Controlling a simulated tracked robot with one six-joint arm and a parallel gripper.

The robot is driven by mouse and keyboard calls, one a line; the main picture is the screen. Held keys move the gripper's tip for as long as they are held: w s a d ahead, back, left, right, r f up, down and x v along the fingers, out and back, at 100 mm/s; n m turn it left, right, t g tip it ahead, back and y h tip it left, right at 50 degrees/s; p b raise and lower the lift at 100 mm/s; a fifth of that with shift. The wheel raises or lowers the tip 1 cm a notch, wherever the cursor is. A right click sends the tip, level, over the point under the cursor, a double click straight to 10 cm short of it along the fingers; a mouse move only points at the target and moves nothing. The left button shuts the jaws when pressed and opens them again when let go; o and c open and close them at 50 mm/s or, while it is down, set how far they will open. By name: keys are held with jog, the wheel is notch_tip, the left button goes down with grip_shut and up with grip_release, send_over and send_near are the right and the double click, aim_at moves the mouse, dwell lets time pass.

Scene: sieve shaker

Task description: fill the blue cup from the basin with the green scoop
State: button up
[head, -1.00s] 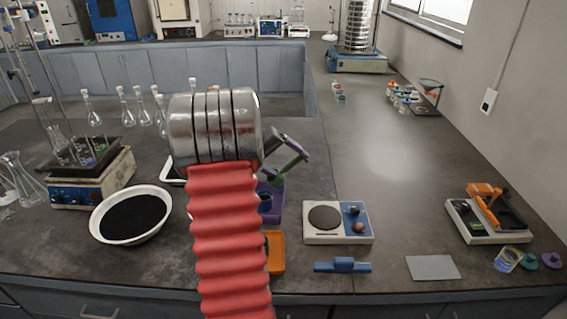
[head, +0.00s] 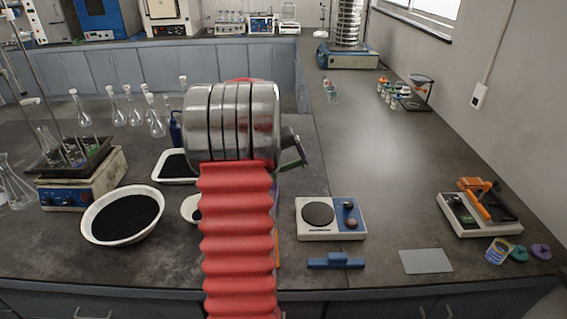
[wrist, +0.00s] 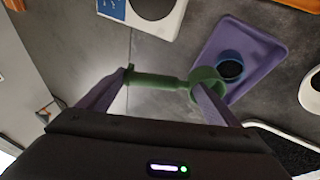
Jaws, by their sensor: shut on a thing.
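My gripper (wrist: 165,82) is shut on the green scoop (wrist: 155,80), with its purple fingers across the handle and near the bowl. In the head view my gripper (head: 294,148) and part of the scoop (head: 290,165) show just right of my arm. The blue cup (wrist: 230,57) stands on a purple tray (wrist: 250,40), beside the scoop's bowl in the wrist view. Its inside looks dark; I cannot tell how full it is. My arm hides the cup in the head view. The white basin (head: 92,224) holds black material and stands left of my arm. The scoop's contents are unclear.
A small white bowl (head: 188,208) is partly behind my arm, with a white-rimmed tray (head: 168,178) of black material behind it. A balance (head: 331,232) and a blue block (head: 335,261) stand right of my arm. Flasks (head: 115,110) stand at back left. The right counter has free room.

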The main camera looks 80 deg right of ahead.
jog(key=shift+s+f+t, duration=0.15)
jog(key=shift+t, duration=0.15)
jog(key=shift+s+d+f+m+t+y, duration=0.15)
jog(key=shift+f+t+y, duration=0.25)
jog(key=shift+t, duration=0.45)
jog(key=shift+s+f+m+t+y, duration=0.25)
jog(key=shift+f+t, duration=0.2)
jog(key=shift+t, duration=0.4)
jog(key=shift+w, duration=0.1)
